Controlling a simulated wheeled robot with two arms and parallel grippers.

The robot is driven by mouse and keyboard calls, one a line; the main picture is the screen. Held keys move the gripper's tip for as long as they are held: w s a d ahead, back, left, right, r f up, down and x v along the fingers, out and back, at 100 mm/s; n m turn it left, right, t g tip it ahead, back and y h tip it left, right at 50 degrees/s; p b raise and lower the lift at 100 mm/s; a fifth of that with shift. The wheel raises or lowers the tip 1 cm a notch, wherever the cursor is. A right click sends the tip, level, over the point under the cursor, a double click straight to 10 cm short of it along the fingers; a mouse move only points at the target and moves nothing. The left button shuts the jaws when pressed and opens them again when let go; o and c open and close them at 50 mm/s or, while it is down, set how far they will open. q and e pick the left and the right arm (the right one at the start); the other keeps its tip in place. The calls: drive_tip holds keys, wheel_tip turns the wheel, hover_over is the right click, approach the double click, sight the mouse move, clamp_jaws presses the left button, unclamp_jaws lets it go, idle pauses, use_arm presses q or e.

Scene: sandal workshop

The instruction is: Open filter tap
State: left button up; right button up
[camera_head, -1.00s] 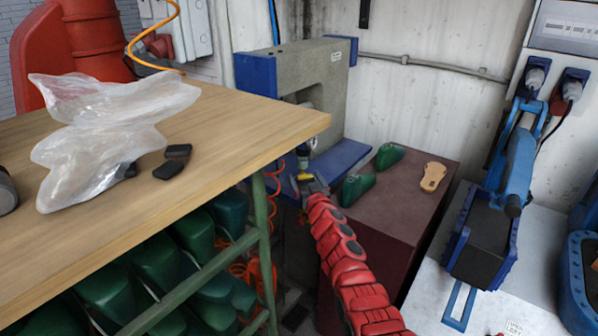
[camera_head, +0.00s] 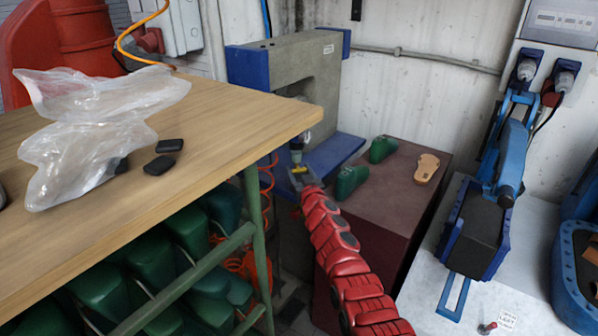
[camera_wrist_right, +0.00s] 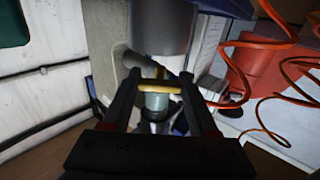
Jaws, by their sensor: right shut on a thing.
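The filter tap has a yellow handle (camera_head: 299,169), small in the head view, below the filter unit beside the blue-and-grey press. In the right wrist view the yellow handle (camera_wrist_right: 160,87) lies crosswise between the two dark fingers, with a greyish cup-shaped part (camera_wrist_right: 156,103) just behind it. My right gripper (camera_head: 303,179) is at the handle at the end of the red arm. In the wrist view the right gripper (camera_wrist_right: 161,76) is shut on the handle. How far the tap is turned cannot be told. My left gripper is not in view.
A wooden table (camera_head: 230,120) with plastic bags stands close on the left. Its corner is near my arm. A brown box (camera_head: 390,200) with green lasts (camera_head: 351,181) and a tan sole (camera_head: 427,168) is on the right. An orange coiled hose (camera_head: 266,190) hangs beside the tap.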

drive_tip(key=n, duration=0.4)
drive_tip(key=o, duration=1.4)
drive_tip(key=shift+p+v, duration=8.75)
drive_tip(key=shift+p, duration=0.95)
